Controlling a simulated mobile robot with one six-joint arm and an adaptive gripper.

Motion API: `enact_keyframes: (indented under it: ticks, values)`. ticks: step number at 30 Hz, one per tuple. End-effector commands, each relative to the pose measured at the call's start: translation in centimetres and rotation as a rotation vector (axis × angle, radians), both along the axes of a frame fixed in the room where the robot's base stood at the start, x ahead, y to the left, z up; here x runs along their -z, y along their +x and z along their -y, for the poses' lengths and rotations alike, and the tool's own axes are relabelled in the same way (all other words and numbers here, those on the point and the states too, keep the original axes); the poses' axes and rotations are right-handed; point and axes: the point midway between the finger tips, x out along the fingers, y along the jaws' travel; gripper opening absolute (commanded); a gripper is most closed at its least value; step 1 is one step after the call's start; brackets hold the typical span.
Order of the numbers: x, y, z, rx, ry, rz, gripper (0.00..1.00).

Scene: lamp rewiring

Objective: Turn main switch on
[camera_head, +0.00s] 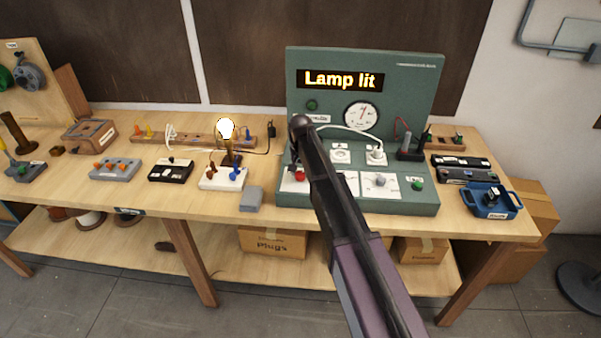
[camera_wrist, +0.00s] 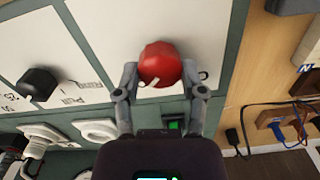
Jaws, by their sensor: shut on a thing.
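The red knob (camera_wrist: 160,62), which I take to be the main switch, sits on a white plate on the green test panel (camera_wrist: 228,60). My gripper (camera_wrist: 163,76) is shut on this knob, one finger on each side. A pale pointer mark shows on the knob's near edge. The panel's display (camera_head: 340,80) reads "Lamp lit". The bulb (camera_head: 226,128) glows on its stand to the left of the panel.
A black knob (camera_wrist: 37,84) and white sockets (camera_wrist: 96,129) are near the gripper on the panel. A green-lit button (camera_wrist: 174,125) lies close to the fingers. A grey block (camera_head: 251,199) and a blue tray (camera_head: 490,207) stand on the bench.

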Motion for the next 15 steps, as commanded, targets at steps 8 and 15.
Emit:
enact_keyframes:
  ticks: [8,15]
  values:
    - [0.01,-0.01,0.08,0.001,-0.002,0.000,0.87]
    - [0.00,0.00,0.04,0.000,-0.001,0.000,0.87]
